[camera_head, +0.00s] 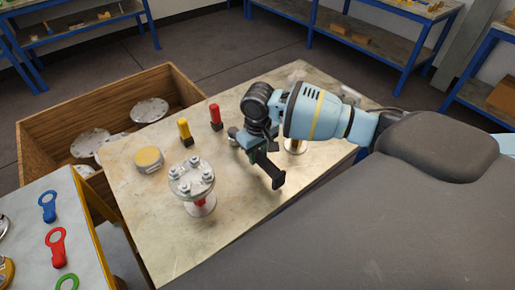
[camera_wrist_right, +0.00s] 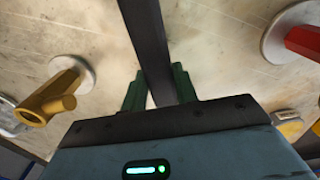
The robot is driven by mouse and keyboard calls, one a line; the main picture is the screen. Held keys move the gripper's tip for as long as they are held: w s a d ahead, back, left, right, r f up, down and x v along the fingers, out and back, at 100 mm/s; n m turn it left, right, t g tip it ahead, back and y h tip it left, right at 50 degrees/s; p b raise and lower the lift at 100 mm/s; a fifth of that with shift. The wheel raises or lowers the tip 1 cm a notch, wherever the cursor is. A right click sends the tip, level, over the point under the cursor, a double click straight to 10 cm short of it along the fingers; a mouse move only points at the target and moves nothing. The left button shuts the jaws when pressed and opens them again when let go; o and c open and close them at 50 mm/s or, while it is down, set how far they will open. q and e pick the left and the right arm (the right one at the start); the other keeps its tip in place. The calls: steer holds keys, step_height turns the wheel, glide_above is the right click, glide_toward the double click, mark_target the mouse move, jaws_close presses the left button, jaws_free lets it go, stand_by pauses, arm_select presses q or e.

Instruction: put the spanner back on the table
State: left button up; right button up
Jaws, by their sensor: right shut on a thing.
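The spanner (camera_head: 270,168) is a dark, flat bar in the head view, tilted above the pale worktable (camera_head: 235,235). My right gripper (camera_head: 256,148) is shut on it. In the right wrist view the spanner (camera_wrist_right: 149,40) runs up out of the frame from between the green fingers (camera_wrist_right: 160,88). Its far end is cut off there, and the gripper partly hides it in the head view. A gap between spanner and tabletop is hard to judge. My left gripper is in neither view.
A flanged vessel (camera_head: 192,180) with a red stem stands left of the gripper; a brass-coloured one (camera_head: 297,146) is partly hidden behind it. Yellow (camera_head: 184,130) and red (camera_head: 216,117) pegs and a yellow-topped disc (camera_head: 149,158) stand on the table. A wooden crate (camera_head: 60,112) is beyond.

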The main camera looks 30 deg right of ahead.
steer(key=shift+f, duration=0.2)
stand_by(0.4)
steer(key=shift+f, duration=0.6)
steer(key=o, duration=1.1)
steer(key=shift+o, duration=0.6)
steer(key=o, duration=0.4)
